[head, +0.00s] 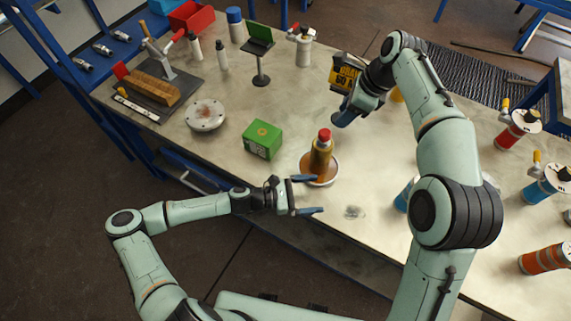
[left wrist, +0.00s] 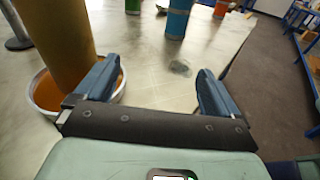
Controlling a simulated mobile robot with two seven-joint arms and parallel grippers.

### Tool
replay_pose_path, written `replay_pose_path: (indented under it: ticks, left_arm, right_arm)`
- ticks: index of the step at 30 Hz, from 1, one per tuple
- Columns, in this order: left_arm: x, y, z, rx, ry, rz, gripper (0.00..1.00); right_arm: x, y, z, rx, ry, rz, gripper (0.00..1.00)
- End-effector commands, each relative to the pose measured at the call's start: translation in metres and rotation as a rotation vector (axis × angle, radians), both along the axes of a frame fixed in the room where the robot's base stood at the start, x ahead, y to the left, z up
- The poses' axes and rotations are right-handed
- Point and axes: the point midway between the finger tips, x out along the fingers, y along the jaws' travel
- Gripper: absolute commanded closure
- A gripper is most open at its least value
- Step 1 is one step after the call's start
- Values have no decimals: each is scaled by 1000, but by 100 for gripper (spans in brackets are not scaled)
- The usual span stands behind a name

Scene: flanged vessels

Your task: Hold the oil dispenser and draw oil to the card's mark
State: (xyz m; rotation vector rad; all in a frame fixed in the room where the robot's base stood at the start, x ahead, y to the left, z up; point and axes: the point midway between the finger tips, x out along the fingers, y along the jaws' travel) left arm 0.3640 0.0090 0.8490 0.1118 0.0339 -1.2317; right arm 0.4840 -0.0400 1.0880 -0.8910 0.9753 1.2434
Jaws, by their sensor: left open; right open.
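An amber bottle with a red cap (head: 321,155) stands upright in a shallow orange-brown dish (head: 331,177) near the front table edge. I cannot tell if it is the oil dispenser. My left gripper (head: 308,195) is open and empty just in front of the dish. In the left wrist view the bottle (left wrist: 60,42) is left of the left finger, outside the jaws. My right gripper (head: 354,112) is open behind the bottle, beside a black-and-yellow lettered sign (head: 345,75) it partly hides. A green card (head: 260,35) stands on a black stand at the back; its mark is unreadable.
A green box (head: 262,139) is left of the bottle, and a round flange (head: 205,115) is further left. A white canister with a tap (head: 301,50) stands at the back. Red (head: 514,130), blue (head: 545,185) and orange (head: 546,259) vessels line the right side. A dark smudge (head: 354,212) marks the tabletop.

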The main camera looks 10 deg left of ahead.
Motion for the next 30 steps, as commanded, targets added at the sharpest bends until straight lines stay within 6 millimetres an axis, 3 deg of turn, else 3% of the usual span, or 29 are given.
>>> replay_pose_path:
  ticks: [1,6,12,17,30]
  left_arm:
    - [17,20,6,-25,6,63,4]
    - [50,68,23,-83,18,191,4]
    - [64,87,30,-110,23,245,4]
    - [73,74,31,-111,22,245,4]
    - [119,3,31,-109,21,243,4]
  right_arm:
    - [0,0,0,0,0,0,57]
    - [0,0,0,0,0,0,57]
    - [0,0,0,0,0,0,57]
    - [0,0,0,0,0,0,57]
    - [0,0,0,0,0,0,57]
